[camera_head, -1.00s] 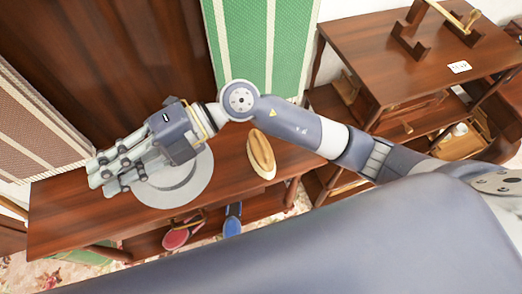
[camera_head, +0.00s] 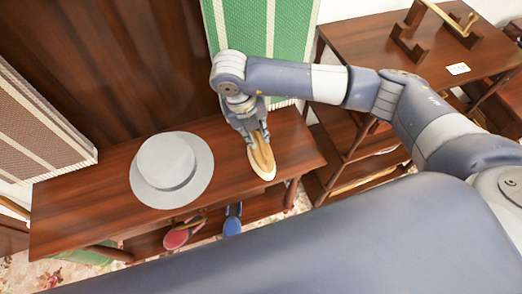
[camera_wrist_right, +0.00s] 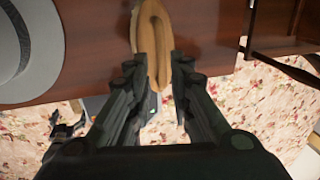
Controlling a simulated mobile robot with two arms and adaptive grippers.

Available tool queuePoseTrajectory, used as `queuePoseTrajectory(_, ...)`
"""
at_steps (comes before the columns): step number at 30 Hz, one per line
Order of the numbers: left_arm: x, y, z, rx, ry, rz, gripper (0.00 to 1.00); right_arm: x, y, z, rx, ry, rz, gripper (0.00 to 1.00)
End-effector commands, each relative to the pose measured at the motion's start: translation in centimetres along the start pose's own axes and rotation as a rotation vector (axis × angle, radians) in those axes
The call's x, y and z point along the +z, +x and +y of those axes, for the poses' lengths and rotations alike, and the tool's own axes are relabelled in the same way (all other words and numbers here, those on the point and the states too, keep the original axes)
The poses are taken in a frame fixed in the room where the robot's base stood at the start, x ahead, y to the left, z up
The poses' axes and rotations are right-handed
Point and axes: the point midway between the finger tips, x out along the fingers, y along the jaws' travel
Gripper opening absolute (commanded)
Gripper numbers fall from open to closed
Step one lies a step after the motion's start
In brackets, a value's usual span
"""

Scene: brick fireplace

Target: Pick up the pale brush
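The pale brush (camera_head: 262,162), with a tan wooden back and a cream underside, lies on the top of the dark wooden table. My right gripper (camera_head: 252,132) points down at its far end and hides part of it. In the right wrist view the brush (camera_wrist_right: 152,38) runs up between the open fingers of this gripper (camera_wrist_right: 158,70), one finger on each side. I cannot tell whether the fingers touch it. My left gripper is not in view.
A grey hat (camera_head: 168,168) sits on the table (camera_head: 85,205) left of the brush. A red item (camera_head: 177,236) and a blue item (camera_head: 233,220) are on the shelf below. A side table (camera_head: 385,75) with wooden stands is at right.

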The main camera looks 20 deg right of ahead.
Motion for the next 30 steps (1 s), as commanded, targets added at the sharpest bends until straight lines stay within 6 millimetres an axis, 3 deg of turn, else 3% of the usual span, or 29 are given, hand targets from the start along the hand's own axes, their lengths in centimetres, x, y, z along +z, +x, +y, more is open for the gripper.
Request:
queuePoseTrajectory(8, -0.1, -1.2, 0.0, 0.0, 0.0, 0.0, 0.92, -0.1, 2.3, -0.2, -0.001, -0.001, 0.004, 0.2)
queuePoseTrajectory(15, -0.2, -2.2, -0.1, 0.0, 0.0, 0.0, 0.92, 0.0, 5.8, -0.3, 0.001, -0.001, 0.002, 0.2)
queuePoseTrajectory(24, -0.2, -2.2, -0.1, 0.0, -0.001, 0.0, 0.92, 0.1, 6.3, -0.2, 0.003, -0.003, 0.0, 0.2)
queuePoseTrajectory(27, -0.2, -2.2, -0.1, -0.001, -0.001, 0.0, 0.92, 0.1, 6.3, -0.2, 0.003, -0.003, 0.0, 0.0)
queuePoseTrajectory(30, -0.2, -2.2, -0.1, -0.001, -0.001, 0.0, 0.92, 0.1, 6.3, -0.2, 0.003, -0.003, 0.0, 0.0)
